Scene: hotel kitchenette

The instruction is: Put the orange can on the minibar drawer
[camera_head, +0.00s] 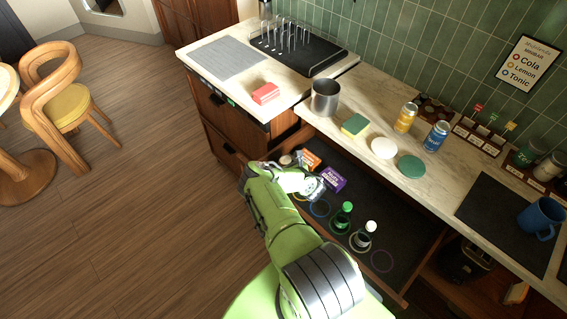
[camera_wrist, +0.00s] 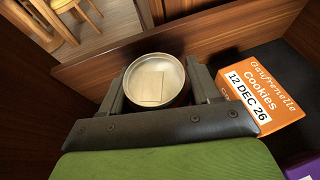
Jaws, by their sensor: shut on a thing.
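My gripper (camera_wrist: 158,92) is shut on a round can (camera_wrist: 154,82) with a silver rim and a pale beige top that bears a square mark. The can's side is mostly hidden, so I cannot tell if it is orange. It is at the left end of the open minibar drawer (camera_head: 398,291), close to the wooden wall; I cannot tell if it touches the floor. In the head view my arm largely hides my gripper. No other orange can shows; a yellow can (camera_head: 405,117) and a blue can (camera_head: 437,136) stand on the counter.
An orange cookie box (camera_wrist: 262,92) lies right beside my gripper, with a purple box (camera_head: 333,180) nearby. Two dark bottles, one green-capped (camera_head: 342,217) and one white-capped (camera_head: 363,235), stand in the drawer. Coloured rings mark its floor; a purple ring (camera_head: 382,261) is empty.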

